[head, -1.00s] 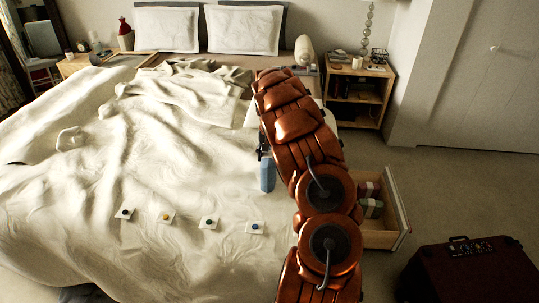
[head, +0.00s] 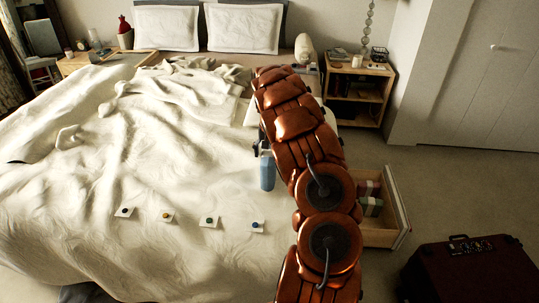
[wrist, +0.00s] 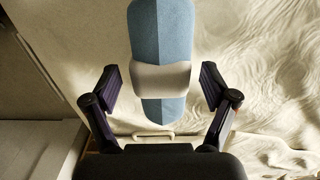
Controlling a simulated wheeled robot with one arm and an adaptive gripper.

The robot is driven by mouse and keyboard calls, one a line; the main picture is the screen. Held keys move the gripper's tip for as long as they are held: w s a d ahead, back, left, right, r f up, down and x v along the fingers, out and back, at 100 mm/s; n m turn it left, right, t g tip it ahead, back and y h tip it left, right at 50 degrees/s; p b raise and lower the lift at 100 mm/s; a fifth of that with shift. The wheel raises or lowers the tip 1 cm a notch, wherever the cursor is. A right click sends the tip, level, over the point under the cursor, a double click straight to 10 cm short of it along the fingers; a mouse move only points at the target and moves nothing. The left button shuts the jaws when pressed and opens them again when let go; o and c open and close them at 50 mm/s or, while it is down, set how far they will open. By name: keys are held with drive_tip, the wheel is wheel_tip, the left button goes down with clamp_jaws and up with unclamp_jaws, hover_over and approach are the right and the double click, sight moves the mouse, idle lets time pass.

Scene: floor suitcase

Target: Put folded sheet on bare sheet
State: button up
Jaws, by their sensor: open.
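A blue folded cloth with a cream band around its middle, which looks like the folded sheet (wrist: 163,30), lies between the fingers of my gripper (wrist: 160,86) in the wrist view. The fingers are open, with a gap on each side of the band. In the head view the blue cloth (head: 267,174) shows at the bed's right side, just left of my arm. My arm hides most of the gripper there. A flat, pale patch that may be the bare sheet (head: 252,113) shows beside my arm, below the pillows, and is partly hidden.
A rumpled cream cover (head: 120,170) spreads over the bed, with several small cards carrying coloured dots near its front. An open drawer (head: 383,238) with rolled cloths juts out right of my arm. A nightstand (head: 357,90) stands behind, and a dark red suitcase (head: 470,270) lies front right.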

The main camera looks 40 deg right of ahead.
wheel_tip(320, 180, up, 12)
drive_tip(key=b, duration=0.1)
drive_tip(key=shift+f+b, duration=0.2)
drive_tip(key=shift+b, duration=0.2)
